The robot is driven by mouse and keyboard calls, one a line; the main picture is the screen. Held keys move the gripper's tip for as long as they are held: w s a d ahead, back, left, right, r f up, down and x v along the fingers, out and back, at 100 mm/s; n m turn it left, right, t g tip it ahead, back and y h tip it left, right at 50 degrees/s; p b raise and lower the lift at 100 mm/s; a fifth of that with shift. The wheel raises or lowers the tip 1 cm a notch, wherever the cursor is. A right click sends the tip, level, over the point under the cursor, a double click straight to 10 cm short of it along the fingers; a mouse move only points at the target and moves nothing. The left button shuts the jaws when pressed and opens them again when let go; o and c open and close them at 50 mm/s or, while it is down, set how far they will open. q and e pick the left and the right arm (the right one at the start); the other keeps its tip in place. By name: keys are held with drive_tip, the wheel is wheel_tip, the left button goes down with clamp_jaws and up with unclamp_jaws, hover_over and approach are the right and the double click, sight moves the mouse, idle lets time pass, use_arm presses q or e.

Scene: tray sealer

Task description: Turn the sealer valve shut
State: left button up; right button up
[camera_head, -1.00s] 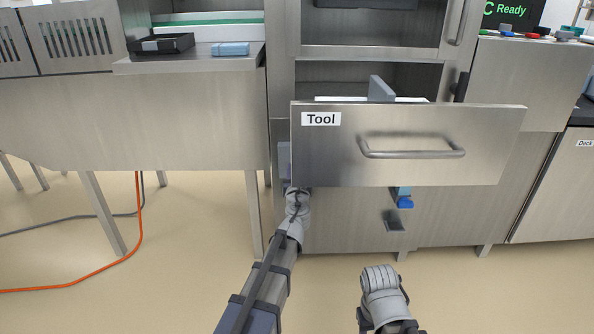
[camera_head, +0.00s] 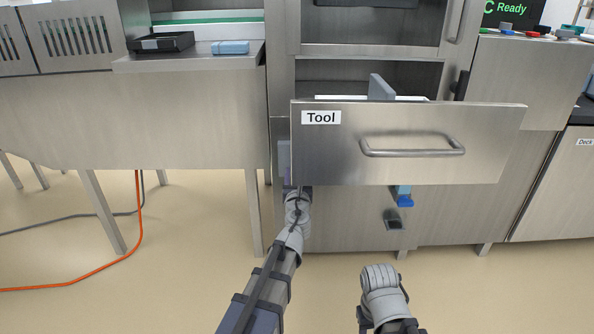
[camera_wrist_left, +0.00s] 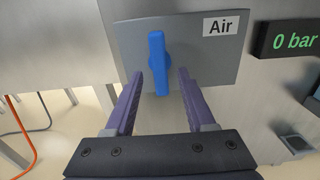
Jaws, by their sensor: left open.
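The sealer valve has a blue handle (camera_wrist_left: 158,64) standing upright on a grey panel (camera_wrist_left: 205,65) labelled "Air" in the left wrist view. My left gripper (camera_wrist_left: 159,76) is open. Its two purple fingers point at the panel, one on each side of the handle's lower half, with a gap on both sides. I cannot tell whether the tips reach as deep as the handle. My right gripper cannot be made out.
A display (camera_wrist_left: 290,37) beside the panel reads "0 bar". The Tool drawer (camera_head: 410,172) stands pulled out above my left wrist. A blue part (camera_head: 404,200) shows under the drawer. An orange cable (camera_head: 139,220) lies on the floor at left.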

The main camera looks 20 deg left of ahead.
use_arm(q)
drive_tip(key=v, duration=0.4)
drive_tip(key=shift+s, duration=0.2)
drive_tip(key=s+d+f+n+g+h+p, duration=0.1)
drive_tip(key=s+d+f+n+g+p, duration=0.1)
drive_tip(key=s+d+n+g+p, duration=0.6)
drive_tip(key=s+d+f+n+g+h+p, duration=0.15)
drive_tip(key=s+n+g+p, duration=0.25)
drive_tip(key=s+n, duration=0.7)
drive_tip(key=s+d+f+n+g+h+p, duration=0.1)
drive_tip(key=s+d+n+g+p, duration=0.45)
drive_tip(key=s+n, duration=0.45)
wheel_tip(320, 180, up, 37)
drive_tip(key=p, duration=3.7)
drive_tip(key=shift+w, duration=0.2)
